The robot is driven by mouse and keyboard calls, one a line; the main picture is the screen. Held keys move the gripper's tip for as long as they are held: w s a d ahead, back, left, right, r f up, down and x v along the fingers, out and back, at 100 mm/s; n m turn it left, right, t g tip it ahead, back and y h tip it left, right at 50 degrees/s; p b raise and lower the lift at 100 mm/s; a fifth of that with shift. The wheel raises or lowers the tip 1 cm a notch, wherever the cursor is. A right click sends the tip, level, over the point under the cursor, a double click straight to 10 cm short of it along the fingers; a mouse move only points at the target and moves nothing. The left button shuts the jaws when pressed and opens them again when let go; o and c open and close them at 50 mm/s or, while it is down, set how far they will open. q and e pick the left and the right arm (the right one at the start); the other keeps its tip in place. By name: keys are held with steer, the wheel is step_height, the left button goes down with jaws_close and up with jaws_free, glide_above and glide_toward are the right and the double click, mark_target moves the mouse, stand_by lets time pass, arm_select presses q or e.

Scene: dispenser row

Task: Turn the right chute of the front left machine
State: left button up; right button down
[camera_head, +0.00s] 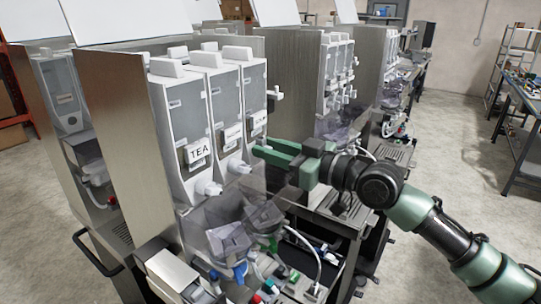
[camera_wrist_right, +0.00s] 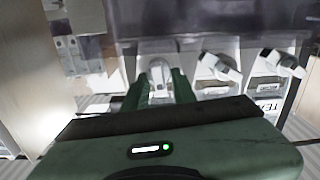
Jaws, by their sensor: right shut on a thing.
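The front left machine (camera_head: 120,110) has a steel side and several white canisters; the left one carries a label (camera_head: 197,151) reading TEA. Its left chute (camera_head: 207,187) and middle chute (camera_head: 238,166) stick out below the canisters. The right chute is hidden behind my right gripper (camera_head: 262,148) in the head view. In the right wrist view, that chute (camera_wrist_right: 159,70) sits between the two green fingers of my right gripper (camera_wrist_right: 158,82), which is shut on it. The middle chute (camera_wrist_right: 220,66) and left chute (camera_wrist_right: 283,63) are beside it, clear of the fingers. My left gripper is not in view.
Clear plastic funnels (camera_head: 222,232) and a tray of hoses and coloured valves lie below the chutes. Another dispenser machine (camera_head: 290,75) stands behind to the right. A workbench (camera_head: 520,145) is at the far right. Open floor lies between.

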steer(key=n+b, duration=0.1)
steer(key=b, duration=0.1)
steer(key=n+b, duration=0.2)
steer(key=shift+s+a+f+b, duration=0.1)
steer(key=shift+s+f+b, duration=0.05)
steer(key=shift+f+b, duration=0.15)
steer(key=n+b, duration=0.2)
steer(key=n, duration=0.1)
steer(key=shift+s+a, duration=0.1)
steer(key=shift+s+a+f+n+b, duration=0.15)
steer(key=shift+n+b, duration=0.5)
steer(key=shift+n, duration=2.1)
steer(key=shift+w+d+f+n+b, duration=0.1)
steer(key=shift+f+n+b, duration=0.35)
steer(key=shift+n, duration=2.35)
steer(key=shift+s+a+n+b, duration=0.1)
steer(key=shift+n+b, duration=0.7)
steer(key=shift+n, duration=1.95)
steer(key=c, duration=1.5)
jaws_free()
